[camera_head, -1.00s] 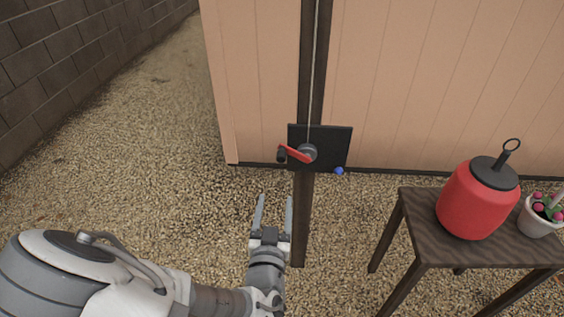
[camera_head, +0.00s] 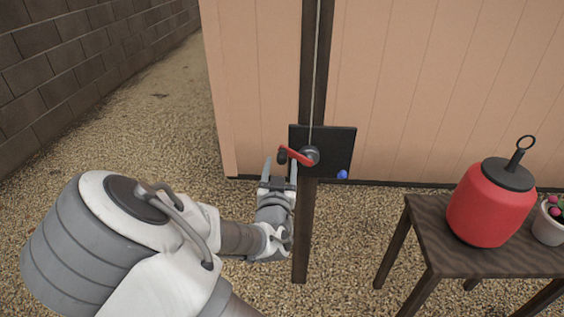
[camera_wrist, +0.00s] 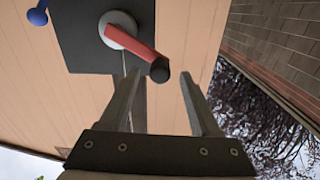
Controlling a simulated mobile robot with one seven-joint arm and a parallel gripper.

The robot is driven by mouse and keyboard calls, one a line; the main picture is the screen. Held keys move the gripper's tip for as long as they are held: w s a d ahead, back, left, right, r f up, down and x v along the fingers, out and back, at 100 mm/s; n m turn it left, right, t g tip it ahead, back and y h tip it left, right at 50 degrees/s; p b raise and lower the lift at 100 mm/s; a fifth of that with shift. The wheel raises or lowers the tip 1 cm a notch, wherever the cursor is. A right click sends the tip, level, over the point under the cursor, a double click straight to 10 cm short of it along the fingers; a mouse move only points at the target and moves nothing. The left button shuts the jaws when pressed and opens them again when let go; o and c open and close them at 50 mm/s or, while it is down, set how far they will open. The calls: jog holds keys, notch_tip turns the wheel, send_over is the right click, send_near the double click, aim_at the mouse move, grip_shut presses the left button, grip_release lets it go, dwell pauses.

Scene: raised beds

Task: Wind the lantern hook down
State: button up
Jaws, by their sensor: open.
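The winch crank has a red arm (camera_head: 294,155) and a dark knob (camera_head: 282,157), and it turns on a grey hub (camera_head: 311,156) on a black plate (camera_head: 338,150) fixed to the dark post (camera_head: 314,70). A thin line runs up the post from the hub. My gripper (camera_head: 281,168) is open and empty, just below the crank knob. In the wrist view the knob (camera_wrist: 160,70) lies beyond and between my open fingers (camera_wrist: 160,92), with the red arm (camera_wrist: 138,45) leading to the hub. I cannot tell if a finger touches it. The lantern hook is not in view.
A red lantern (camera_head: 490,204) with a ring on top stands on a dark wooden table (camera_head: 429,237) at the right, beside a flower pot (camera_head: 548,228). A blue knob (camera_head: 342,175) sits at the plate's lower edge. A block wall (camera_head: 60,75) runs along the left.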

aim_at(282, 162)
jog(key=shift+w, duration=1.8)
jog(key=shift+d, duration=0.1)
grip_shut()
